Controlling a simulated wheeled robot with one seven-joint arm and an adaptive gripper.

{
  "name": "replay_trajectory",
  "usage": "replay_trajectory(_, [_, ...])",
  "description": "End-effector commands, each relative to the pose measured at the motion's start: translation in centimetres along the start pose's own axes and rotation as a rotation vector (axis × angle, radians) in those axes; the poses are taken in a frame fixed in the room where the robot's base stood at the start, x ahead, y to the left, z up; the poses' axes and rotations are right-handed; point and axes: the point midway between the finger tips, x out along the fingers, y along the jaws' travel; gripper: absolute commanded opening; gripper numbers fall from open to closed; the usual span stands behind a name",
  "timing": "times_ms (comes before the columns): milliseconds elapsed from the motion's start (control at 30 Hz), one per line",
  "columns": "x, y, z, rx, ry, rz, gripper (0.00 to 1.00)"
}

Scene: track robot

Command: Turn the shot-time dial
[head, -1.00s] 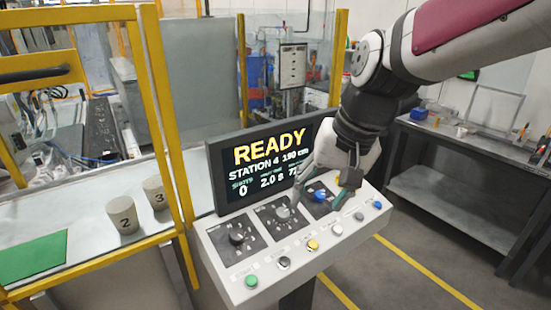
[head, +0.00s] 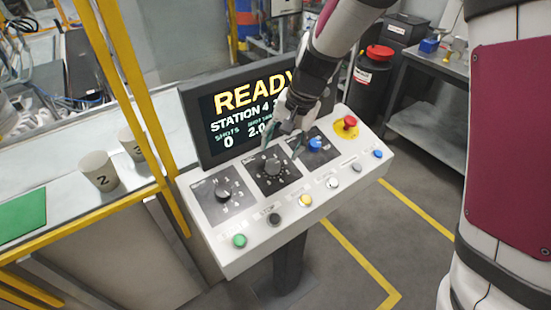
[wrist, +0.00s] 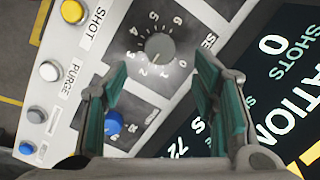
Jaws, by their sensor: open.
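The shot-time dial is the grey round knob (head: 273,168) on the middle black plate of the sloped console, below the screen. In the wrist view the dial (wrist: 160,47) sits in a numbered ring with "SEC" beside it; its white pointer mark faces the low numbers. My gripper (head: 281,153) is open, just above the dial on its screen side. In the wrist view my gripper (wrist: 163,70) has one green-padded finger on each side of the dial's line. The gap around the dial is empty; I cannot tell whether a fingertip touches its plate.
The screen (head: 245,112) stands close behind, reading READY, shots 0. A dark knob (head: 223,194) is left of the dial and a blue knob (head: 315,144) right. A red emergency button (head: 350,122) and a row of push buttons (head: 305,200) are also on the console.

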Motion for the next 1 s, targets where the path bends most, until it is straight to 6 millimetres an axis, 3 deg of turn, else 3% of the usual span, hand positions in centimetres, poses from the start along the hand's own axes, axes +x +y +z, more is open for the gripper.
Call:
replay_trajectory(100, [2.4, 0.1, 0.2, 0.001, -0.004, 0.003, 0.54])
replay_trajectory(300, [5.3, 0.1, 0.1, 0.001, -0.002, 0.002, 0.54])
replay_trajectory(500, [6.5, 0.0, 0.0, 0.0, 0.0, 0.0, 0.54])
replay_trajectory(767, [6.7, 0.0, 0.0, 0.0, 0.001, 0.0, 0.54])
replay_trajectory(800, [6.7, 0.0, 0.0, 0.0, 0.001, 0.0, 0.52])
replay_trajectory(1000, [6.6, 0.0, 0.0, 0.0, 0.001, 0.0, 0.06])
